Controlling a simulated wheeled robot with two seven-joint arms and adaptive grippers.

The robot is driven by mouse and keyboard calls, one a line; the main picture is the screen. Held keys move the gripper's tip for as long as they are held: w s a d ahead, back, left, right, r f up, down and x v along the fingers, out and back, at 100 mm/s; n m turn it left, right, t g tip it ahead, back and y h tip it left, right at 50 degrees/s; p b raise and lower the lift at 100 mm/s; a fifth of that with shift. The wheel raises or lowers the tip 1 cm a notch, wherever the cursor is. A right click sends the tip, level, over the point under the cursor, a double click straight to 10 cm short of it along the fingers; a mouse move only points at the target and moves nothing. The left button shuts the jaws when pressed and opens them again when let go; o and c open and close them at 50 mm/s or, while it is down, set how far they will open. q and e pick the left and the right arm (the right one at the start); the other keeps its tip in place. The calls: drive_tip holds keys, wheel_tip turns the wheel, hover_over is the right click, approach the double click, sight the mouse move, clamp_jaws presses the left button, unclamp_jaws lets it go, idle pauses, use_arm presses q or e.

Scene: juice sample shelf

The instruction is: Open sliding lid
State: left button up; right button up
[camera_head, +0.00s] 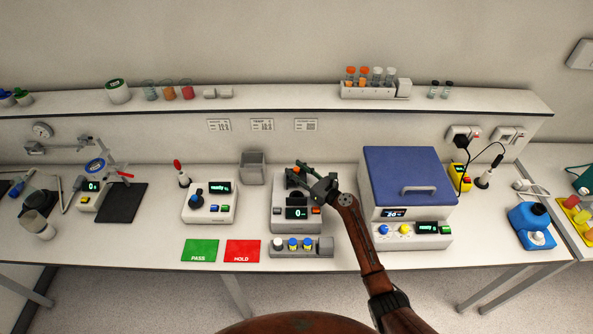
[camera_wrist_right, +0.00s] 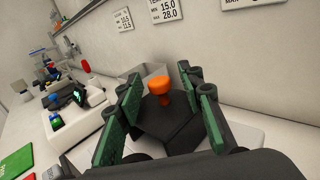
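The grey instrument (camera_head: 283,223) with a "0" display stands mid-bench. My right gripper (camera_head: 298,174) is over its top, with the arm coming from the lower right. In the wrist view a black lid-like part (camera_wrist_right: 170,125) has an upright orange knob (camera_wrist_right: 165,92) on it. My right gripper (camera_wrist_right: 160,85) is open, with green-padded fingers on both sides of the knob and visible gaps to it. The gripper hides much of the instrument's top in the head view; I cannot tell how far the lid is slid. My left gripper is not in view.
A blue-lidded box (camera_head: 408,172) stands close on the right, a white device (camera_head: 210,205) on the left. A grey bin (camera_head: 253,167) is behind. A vial rack (camera_head: 300,250) and green and red mats (camera_head: 200,251) lie in front. A shelf (camera_head: 270,102) runs above.

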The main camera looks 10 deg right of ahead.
drive_tip(key=shift+s+d, duration=0.1)
drive_tip(key=shift+s, duration=0.05)
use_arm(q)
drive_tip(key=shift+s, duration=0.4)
use_arm(e)
drive_tip(key=v, duration=1.1)
drive_tip(key=shift+s+d, duration=0.2)
drive_tip(key=shift+s, duration=0.1)
